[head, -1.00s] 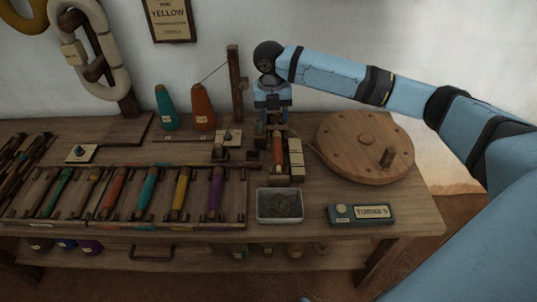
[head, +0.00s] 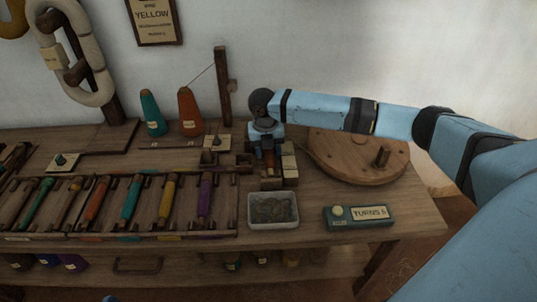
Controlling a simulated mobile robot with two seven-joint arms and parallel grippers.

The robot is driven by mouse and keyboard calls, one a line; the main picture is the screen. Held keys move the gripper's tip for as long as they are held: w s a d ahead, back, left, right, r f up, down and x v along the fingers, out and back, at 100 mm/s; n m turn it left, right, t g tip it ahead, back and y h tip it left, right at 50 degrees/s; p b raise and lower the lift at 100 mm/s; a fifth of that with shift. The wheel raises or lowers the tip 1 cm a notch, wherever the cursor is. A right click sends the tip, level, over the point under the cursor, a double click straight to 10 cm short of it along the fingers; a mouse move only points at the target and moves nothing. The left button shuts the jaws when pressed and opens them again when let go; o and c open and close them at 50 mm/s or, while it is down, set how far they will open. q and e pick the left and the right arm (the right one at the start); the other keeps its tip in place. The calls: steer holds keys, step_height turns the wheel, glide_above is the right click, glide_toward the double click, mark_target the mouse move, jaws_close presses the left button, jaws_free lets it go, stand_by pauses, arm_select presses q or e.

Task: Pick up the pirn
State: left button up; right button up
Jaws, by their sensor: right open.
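An orange-brown pirn (head: 269,163) sits at the small winder on the bench, under my right gripper and partly hidden by it. My right gripper (head: 268,149) points down with its open fingers over the pirn's far part. I cannot tell whether the fingers touch it. More pirns lie in a wooden rack at the left, among them an orange one (head: 96,199), a teal one (head: 132,199), a yellow one (head: 168,198) and a purple one (head: 205,196). My left gripper is out of view.
A grey tray (head: 253,223) and a turns counter (head: 358,217) lie in front. Teal (head: 152,113) and orange (head: 190,112) yarn cones and an upright post (head: 223,88) stand behind.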

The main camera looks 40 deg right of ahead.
steer(key=shift+f, duration=0.2)
steer(key=c, duration=0.8)
steer(key=shift+r, duration=0.1)
